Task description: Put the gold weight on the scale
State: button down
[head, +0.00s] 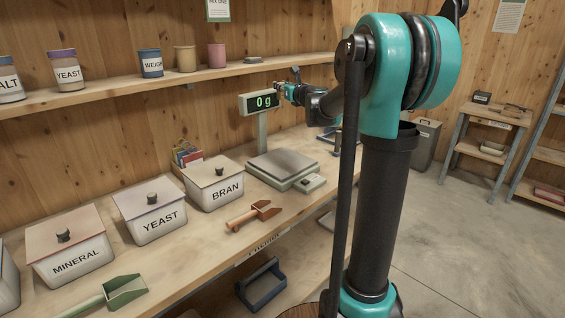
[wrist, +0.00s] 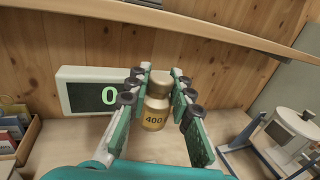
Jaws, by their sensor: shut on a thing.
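A small gold weight (wrist: 155,115) with a pale rounded top and a "400" marking is between my gripper's fingers (wrist: 161,74) in the wrist view. The fingers are shut on it from both sides, and it is held upright. In the head view my gripper (head: 283,90) is small, beside the scale's display (head: 264,102), which reads 0 g. The scale's flat grey plate (head: 283,165) is bare, below and in front of the display. The display also shows at the left in the wrist view (wrist: 75,92), partly cut by my fingers.
A wooden shelf (head: 110,82) with labelled jars runs along the wall near my gripper's height. Bins for mineral (head: 70,250), yeast (head: 150,210) and bran (head: 214,185) stand left of the scale.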

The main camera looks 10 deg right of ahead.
aim_at(279, 99)
jog(key=s+f, duration=0.4)
jog(key=f, duration=0.1)
jog(key=shift+a, duration=0.1)
notch_tip(279, 99, down, 20)
jog(key=shift+r, duration=0.1)
dwell(0.4)
jog(key=c, duration=1.3)
grip_release()
jog(key=shift+c, duration=0.2)
jog(key=shift+s, duration=0.25)
jog(key=v, duration=1.1)
jog(key=shift+s+r, duration=0.1)
jog(key=shift+s, duration=0.1)
